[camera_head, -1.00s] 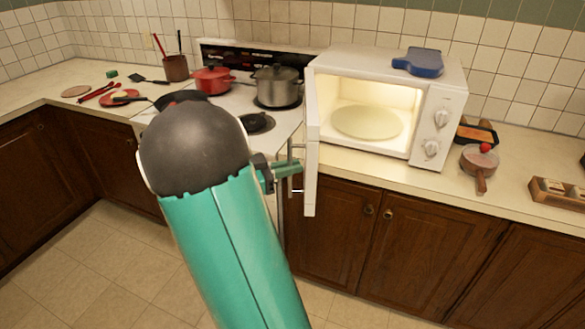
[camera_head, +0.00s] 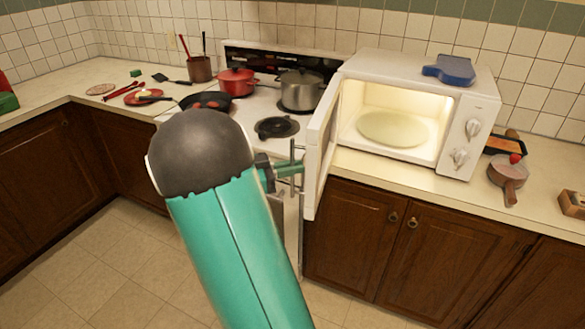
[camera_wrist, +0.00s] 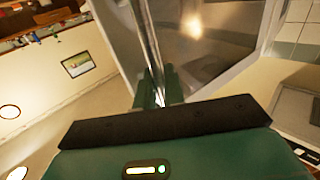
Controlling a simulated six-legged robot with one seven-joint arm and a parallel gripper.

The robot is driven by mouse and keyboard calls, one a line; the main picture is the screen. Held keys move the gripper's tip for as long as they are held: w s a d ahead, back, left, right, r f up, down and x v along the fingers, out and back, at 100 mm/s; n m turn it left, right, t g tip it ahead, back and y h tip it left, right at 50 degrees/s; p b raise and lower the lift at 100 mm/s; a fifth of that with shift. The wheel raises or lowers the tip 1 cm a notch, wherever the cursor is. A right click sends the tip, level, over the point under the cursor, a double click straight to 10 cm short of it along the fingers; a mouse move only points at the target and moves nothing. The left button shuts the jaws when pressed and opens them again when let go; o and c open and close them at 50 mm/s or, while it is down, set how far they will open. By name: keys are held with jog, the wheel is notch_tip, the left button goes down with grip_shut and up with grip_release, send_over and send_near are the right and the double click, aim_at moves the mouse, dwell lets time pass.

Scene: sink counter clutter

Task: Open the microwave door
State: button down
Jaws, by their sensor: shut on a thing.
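The white microwave (camera_head: 390,72) stands on the counter with its lit inside and round plate (camera_head: 393,128) in view. Its door (camera_head: 321,150) is swung out on the left side, toward me and past the counter's front edge. My gripper (camera_head: 294,170) is at the outer face of the door, shut on the upright door handle (camera_head: 291,152). In the wrist view the fingers of my gripper (camera_wrist: 157,88) close around the shiny handle bar (camera_wrist: 148,40), beside the door's dark window (camera_wrist: 205,40).
The stove with a red pot (camera_head: 236,82), a steel pot (camera_head: 299,90) and a dark pan (camera_head: 205,102) is left of the door. A blue mitt-like thing (camera_head: 449,69) lies on the microwave. A small pan (camera_head: 508,172) sits to its right. Floor in front is clear.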

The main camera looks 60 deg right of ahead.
jog(key=c, duration=1.6)
grip_release()
jog(key=v, duration=1.3)
jog(key=shift+w+a, duration=0.2)
jog(key=shift+a, duration=0.15)
